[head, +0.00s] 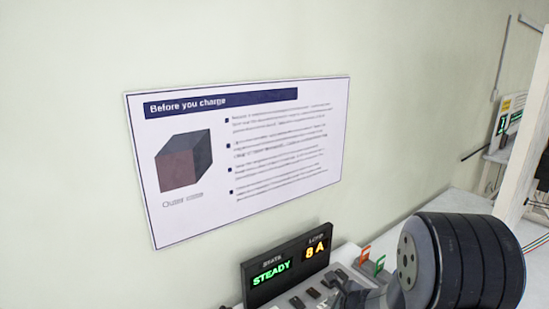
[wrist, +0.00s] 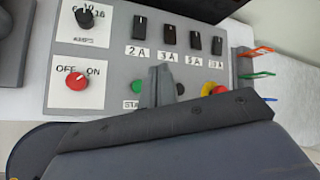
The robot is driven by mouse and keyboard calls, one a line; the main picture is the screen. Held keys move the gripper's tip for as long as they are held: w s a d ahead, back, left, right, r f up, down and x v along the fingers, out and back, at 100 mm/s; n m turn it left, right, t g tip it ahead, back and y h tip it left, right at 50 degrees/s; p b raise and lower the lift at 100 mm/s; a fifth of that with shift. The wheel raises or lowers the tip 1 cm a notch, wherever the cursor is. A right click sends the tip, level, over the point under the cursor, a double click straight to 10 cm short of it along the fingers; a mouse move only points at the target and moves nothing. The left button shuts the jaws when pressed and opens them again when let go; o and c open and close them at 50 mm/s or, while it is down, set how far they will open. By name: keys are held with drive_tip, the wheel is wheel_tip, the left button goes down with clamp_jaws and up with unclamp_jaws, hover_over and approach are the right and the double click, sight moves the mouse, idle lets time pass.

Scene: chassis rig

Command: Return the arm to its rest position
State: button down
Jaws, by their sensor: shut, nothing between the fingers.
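My gripper (wrist: 162,72) is shut and empty in the wrist view. Its narrow grey fingers stand over the lower part of a grey control panel (wrist: 112,62), below the switches marked 2 A and 3 A, and partly cover the row of round buttons. I cannot tell whether the fingertips touch the panel. In the head view my dark arm link fills the lower right, and the gripper is hard to make out at the bottom edge.
A display (head: 287,264) reads STEADY and 8 A. The panel carries a red OFF/ON knob (wrist: 76,81), a black selector (wrist: 86,17) and several black switches. Coloured hooks, one orange (wrist: 256,52), stand right of it. A sign (head: 240,155) hangs on the wall.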

drive_tip(key=shift+f, duration=0.1)
wheel_tip(320, 180, down, 6)
drive_tip(key=b, duration=0.5)
drive_tip(key=shift+b, duration=0.5)
wheel_tip(320, 180, up, 3)
drive_tip(key=shift+f+p, duration=0.2)
drive_tip(key=shift+p, duration=0.4)
wheel_tip(320, 180, down, 2)
drive_tip(key=shift+f+b, duration=0.1)
drive_tip(key=shift+b, duration=0.85)
drive_tip(key=shift+r+p, duration=0.4)
drive_tip(key=shift+p, duration=1)
